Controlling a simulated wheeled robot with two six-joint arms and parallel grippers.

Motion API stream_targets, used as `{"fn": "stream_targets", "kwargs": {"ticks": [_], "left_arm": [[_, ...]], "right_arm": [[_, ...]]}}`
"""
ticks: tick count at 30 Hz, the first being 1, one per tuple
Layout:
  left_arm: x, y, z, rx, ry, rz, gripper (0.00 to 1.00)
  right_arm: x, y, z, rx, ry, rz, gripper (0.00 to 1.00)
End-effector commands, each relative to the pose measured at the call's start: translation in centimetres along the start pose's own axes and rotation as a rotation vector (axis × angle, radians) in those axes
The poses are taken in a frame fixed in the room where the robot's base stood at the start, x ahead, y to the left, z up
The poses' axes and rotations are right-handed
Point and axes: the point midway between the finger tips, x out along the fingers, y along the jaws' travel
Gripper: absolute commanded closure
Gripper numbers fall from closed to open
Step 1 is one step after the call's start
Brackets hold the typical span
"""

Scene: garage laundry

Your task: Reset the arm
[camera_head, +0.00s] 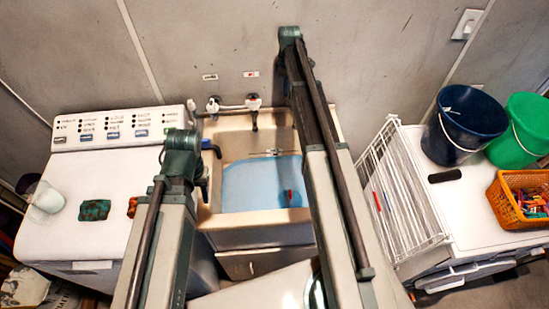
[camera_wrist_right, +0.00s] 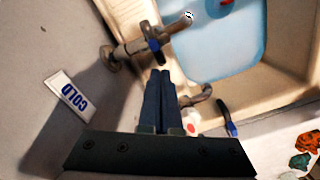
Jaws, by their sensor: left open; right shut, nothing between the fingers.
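My right arm reaches up over the sink to the back wall in the head view, and its gripper is hidden behind the wrist there. In the right wrist view, my right gripper (camera_wrist_right: 160,75) is shut and empty, its dark fingers together in front of the taps. My left arm comes up from the lower left in the head view. Its left gripper (camera_head: 203,178) hangs between the washer and the sink, mostly hidden by its own wrist.
The sink (camera_head: 240,147) holds blue water with a red item. The washer (camera_head: 90,190) carries a white cup (camera_head: 48,197) and a green cloth (camera_head: 95,210). Taps (camera_head: 235,104) stand behind the sink. A white rack (camera_head: 405,195), buckets (camera_head: 464,125) and an orange basket (camera_head: 515,205) are right.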

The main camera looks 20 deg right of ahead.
Motion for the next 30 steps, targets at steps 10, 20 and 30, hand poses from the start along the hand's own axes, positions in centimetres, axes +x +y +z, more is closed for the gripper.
{"fn": "stream_targets", "kwargs": {"ticks": [10, 20, 30], "left_arm": [[-1.9, -0.2, 0.1, -0.005, 0.000, 0.001, 0.57], [-1.8, -0.2, 0.1, -0.004, 0.000, 0.001, 0.57], [0.8, 0.1, 0.0, -0.002, 0.000, 0.001, 0.57]], "right_arm": [[-1.9, -0.8, 0.7, 0.003, -0.004, -0.001, 1.00], [-1.9, -0.8, 0.8, 0.003, -0.004, -0.002, 1.00], [0.8, -12.0, -1.3, 0.085, -0.026, 0.001, 1.00]]}}
